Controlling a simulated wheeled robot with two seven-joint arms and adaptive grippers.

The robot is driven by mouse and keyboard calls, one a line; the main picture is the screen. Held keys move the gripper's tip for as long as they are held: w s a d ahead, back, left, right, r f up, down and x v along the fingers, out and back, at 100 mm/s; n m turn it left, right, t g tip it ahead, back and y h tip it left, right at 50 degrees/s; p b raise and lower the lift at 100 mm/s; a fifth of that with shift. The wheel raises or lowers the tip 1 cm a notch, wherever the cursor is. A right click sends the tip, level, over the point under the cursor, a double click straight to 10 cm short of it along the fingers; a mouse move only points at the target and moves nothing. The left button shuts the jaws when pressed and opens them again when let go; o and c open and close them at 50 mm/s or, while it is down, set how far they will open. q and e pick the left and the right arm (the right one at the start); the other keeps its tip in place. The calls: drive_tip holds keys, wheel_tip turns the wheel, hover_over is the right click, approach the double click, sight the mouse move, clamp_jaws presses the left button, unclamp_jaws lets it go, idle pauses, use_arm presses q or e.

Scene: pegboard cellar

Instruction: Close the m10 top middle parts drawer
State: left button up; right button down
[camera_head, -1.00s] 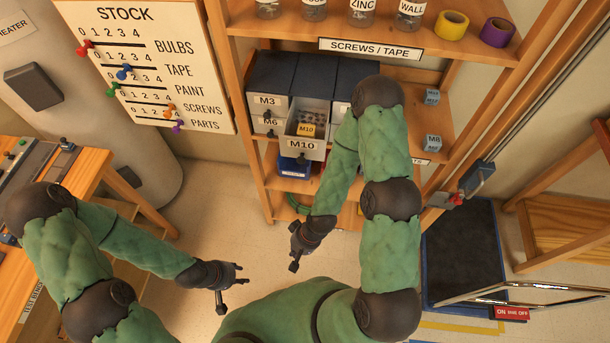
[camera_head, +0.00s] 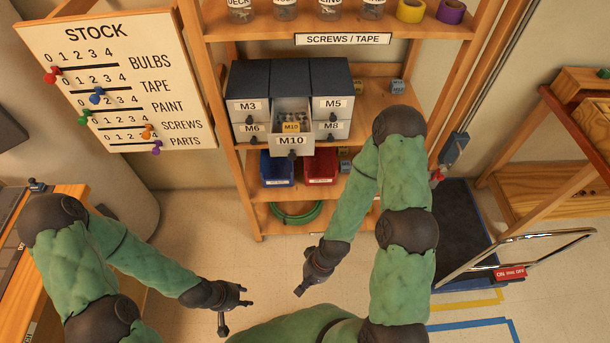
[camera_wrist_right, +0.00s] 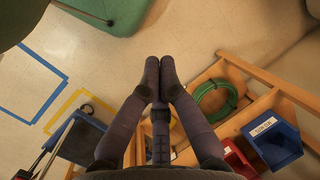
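The M10 drawer (camera_head: 291,146) is in the middle column of a grey parts cabinet (camera_head: 290,82) on the shelf. It is pulled out toward me. My left gripper (camera_head: 236,308) is open and empty, further left and low.
M3 (camera_head: 248,106), M5 (camera_head: 333,104), M6 (camera_head: 252,128) and M8 (camera_head: 332,125) drawers look shut. Blue (camera_head: 277,170) and red (camera_head: 321,168) bins stand underneath. A wooden upright (camera_head: 228,140) flanks the cabinet at left. A trolley (camera_head: 470,240) stands right. Floor before the shelves is clear.

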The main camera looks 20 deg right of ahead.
drive_tip(key=s+r+m+g+y, duration=0.25)
drive_tip(key=s+r+m, duration=0.3)
drive_tip(key=m, duration=0.65)
wheel_tip(320, 180, up, 7)
drive_tip(key=w+a+m+t+y, duration=0.25)
drive_tip(key=m+y, duration=0.25)
drive_tip(key=m, duration=0.6)
drive_tip(key=w+d+r+m+t+h, duration=0.2)
drive_tip(key=w+d+r+m+t, duration=1)
drive_tip(key=w+r+m+t, duration=0.6)
drive_tip(key=w+a+f+m+g+b, duration=0.1)
drive_tip(key=w+a+f+g+b, duration=0.1)
drive_tip(key=w, duration=0.6)
drive_tip(key=shift+w+a+f+m+b, duration=0.4)
drive_tip(key=shift+a+f+b, duration=0.25)
drive_tip(key=shift+a+b, duration=0.45)
